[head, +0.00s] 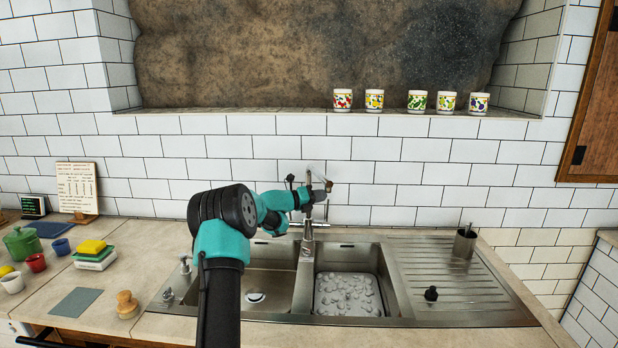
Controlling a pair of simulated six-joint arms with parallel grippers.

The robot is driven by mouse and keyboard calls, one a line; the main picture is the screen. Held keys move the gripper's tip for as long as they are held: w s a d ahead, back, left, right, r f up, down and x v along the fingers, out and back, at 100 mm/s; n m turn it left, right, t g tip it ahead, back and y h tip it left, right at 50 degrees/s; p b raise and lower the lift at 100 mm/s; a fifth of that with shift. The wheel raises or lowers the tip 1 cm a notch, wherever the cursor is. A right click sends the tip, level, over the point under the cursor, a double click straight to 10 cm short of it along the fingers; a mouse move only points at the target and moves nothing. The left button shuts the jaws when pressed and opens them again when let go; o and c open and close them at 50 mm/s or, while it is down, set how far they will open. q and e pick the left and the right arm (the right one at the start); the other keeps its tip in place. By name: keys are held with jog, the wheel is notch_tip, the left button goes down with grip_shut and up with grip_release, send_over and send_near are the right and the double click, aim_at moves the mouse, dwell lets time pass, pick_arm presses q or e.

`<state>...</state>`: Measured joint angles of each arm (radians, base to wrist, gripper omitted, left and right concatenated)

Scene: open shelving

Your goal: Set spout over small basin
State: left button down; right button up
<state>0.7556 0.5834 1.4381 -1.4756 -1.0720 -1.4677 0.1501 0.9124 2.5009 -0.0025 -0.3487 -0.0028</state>
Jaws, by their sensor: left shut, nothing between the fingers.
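The steel tap (308,232) stands at the back of the sink, near the divider between the two basins. Its upper part and spout (318,176) show just above and behind my left gripper; the spout's exact direction is hard to tell. The small basin (390,290) is on the right, with grey, lumpy contents covering its bottom. The larger basin (275,275) is on the left with a drain in it, partly hidden by my arm. My left gripper (321,196) is shut and empty, close beside the tap; contact is unclear. My right gripper is out of view.
Several patterned mugs (374,100) stand on the ledge above. The left counter holds a sponge stack (93,255), a brush (127,305) and small pots.

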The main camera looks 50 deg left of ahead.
aim_at(317, 176)
pick_arm(q)
jog(key=s+a+r+m+g, duration=0.1)
jog(key=s+a+r+m, duration=0.2)
jog(key=s+r+m, duration=0.2)
jog(key=s+a+r+m+g+h, duration=0.1)
jog(key=s+a+r+m, duration=0.3)
jog(key=s, duration=0.6)
jog(key=shift+s+r+m+g, duration=0.3)
jog(key=shift+s+r+m, duration=0.1)
jog(key=shift+r+m, duration=0.6)
jog(key=shift+w+f, duration=0.1)
jog(key=shift+f, duration=0.05)
jog(key=x, duration=1.3)
jog(key=shift+w+f, duration=0.15)
jog(key=shift+w, duration=0.2)
